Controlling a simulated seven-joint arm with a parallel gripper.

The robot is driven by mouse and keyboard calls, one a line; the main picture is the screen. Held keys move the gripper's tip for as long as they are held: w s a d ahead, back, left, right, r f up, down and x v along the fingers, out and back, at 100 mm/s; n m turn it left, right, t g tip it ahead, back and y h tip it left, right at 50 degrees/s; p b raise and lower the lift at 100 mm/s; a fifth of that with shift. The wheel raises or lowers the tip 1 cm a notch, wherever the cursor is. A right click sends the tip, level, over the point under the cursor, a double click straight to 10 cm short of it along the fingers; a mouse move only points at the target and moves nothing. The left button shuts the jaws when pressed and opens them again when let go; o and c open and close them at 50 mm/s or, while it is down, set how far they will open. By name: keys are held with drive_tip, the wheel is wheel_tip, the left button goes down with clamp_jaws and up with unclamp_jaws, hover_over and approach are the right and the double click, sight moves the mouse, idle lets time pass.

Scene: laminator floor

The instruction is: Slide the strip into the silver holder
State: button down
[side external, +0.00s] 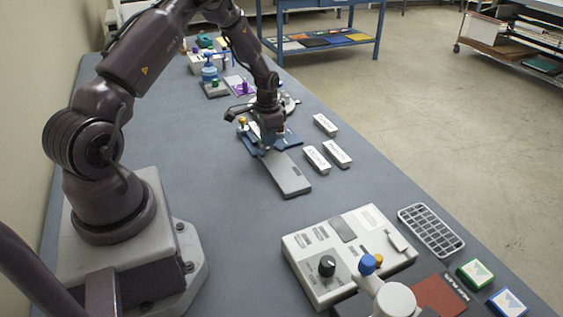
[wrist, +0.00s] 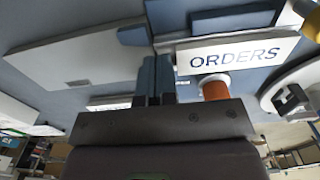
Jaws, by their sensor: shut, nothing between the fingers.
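My gripper (side external: 266,147) is low over the bench at the end of a long flat grey plate; it is shut and empty. In the wrist view its fingers (wrist: 157,78) are together, just left of a white strip (wrist: 237,50) lettered ORDERS. The strip lies over or against a blue piece, with an orange knob (wrist: 215,88) at its edge. I cannot tell whether strip and fingers touch. The silver-grey plate (side external: 289,174), which may be the holder, also shows in the wrist view (wrist: 80,58). My gripper hides part of the blue piece (side external: 288,140) in the side view.
Small labelled blocks (side external: 337,153) lie right of the plate. A control box (side external: 310,275) with a black knob stands in front, beside a grey grid tray (side external: 431,230). Bottles and small parts (side external: 210,75) stand farther back. The bench left of the plate is clear.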

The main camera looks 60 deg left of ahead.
drive_tip(key=shift+d, duration=0.25)
wheel_tip(320, 180, up, 12)
idle(1.2)
drive_tip(key=s+d+r+t, duration=0.2)
drive_tip(key=s+d+r, duration=0.6)
drive_tip(key=d, duration=0.5)
drive_tip(key=s+d+r+t, duration=0.3)
drive_tip(key=s+d+r, duration=0.6)
drive_tip(key=d+r, duration=0.3)
drive_tip(key=shift+s+d+t, duration=0.25)
drive_tip(key=shift+d+t, duration=0.05)
drive_tip(key=shift+d, duration=0.1)
drive_tip(key=c, duration=1.8)
unclamp_jaws()
drive_tip(key=shift+r, duration=0.1)
